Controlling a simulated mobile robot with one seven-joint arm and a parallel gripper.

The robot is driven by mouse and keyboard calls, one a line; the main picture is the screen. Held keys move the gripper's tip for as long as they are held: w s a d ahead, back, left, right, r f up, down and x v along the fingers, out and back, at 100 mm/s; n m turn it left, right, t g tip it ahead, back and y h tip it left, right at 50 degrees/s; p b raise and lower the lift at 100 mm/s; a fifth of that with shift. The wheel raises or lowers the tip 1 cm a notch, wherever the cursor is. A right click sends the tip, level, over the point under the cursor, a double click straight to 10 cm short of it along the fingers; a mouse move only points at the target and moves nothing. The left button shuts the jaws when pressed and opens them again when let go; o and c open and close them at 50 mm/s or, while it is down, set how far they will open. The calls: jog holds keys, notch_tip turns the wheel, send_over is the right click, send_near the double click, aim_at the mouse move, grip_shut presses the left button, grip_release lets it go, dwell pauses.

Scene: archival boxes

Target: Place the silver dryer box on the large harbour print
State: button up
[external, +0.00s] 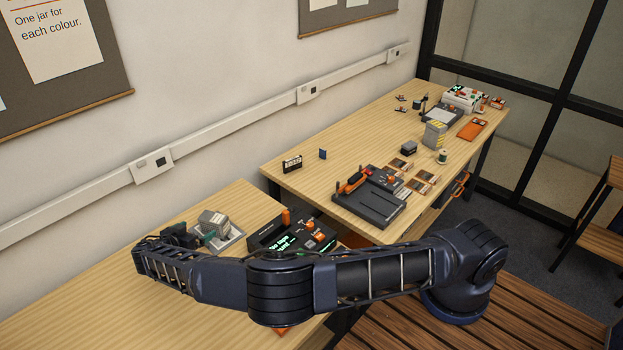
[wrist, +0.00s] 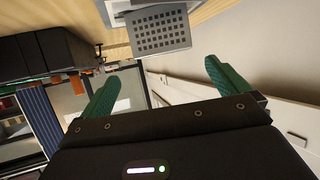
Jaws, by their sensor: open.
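A pale-edged flat piece (wrist: 113,14) shows beside the box in the wrist view, partly cut off by the frame.
A black device with a green-lit display (external: 283,245) stands right of the box, close to my arm. The far table holds a dark machine (external: 370,205), small prints (external: 427,178) and a grey-yellow canister (external: 434,134). Bare wood lies at the near table's front left.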

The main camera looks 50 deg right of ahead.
jog(key=s+d+r+n+g+y, duration=0.1)
jog(key=s+d+r+g+y, duration=0.1)
jog(key=d+r, duration=0.45)
jog(key=s+d+r+g+y, duration=0.2)
jog(key=d+r, duration=0.1)
jog(key=d, duration=0.7)
jog(key=s+d+r+n+g+y, duration=0.1)
jog(key=s+d+r+y, duration=0.1)
jog(key=d+r, duration=0.45)
jog(key=s+d+r+n+y, duration=0.45)
jog(key=s+d+r, duration=0.55)
jog(key=s+d, duration=0.4)
jog(key=s+d+r+n+t+y, duration=0.1)
jog(key=s+r+n+t, duration=0.1)
jog(key=s, duration=1.2)
jog(key=s+d+r+n+t, duration=0.1)
jog(key=s+n, duration=0.4)
jog(key=s, duration=1)
notch_tip(320, 180, up, 2)
jog(key=shift+d+r+t+y, duration=0.1)
jog(key=shift+d+t+y, duration=0.2)
jog(key=shift+t, duration=0.5)
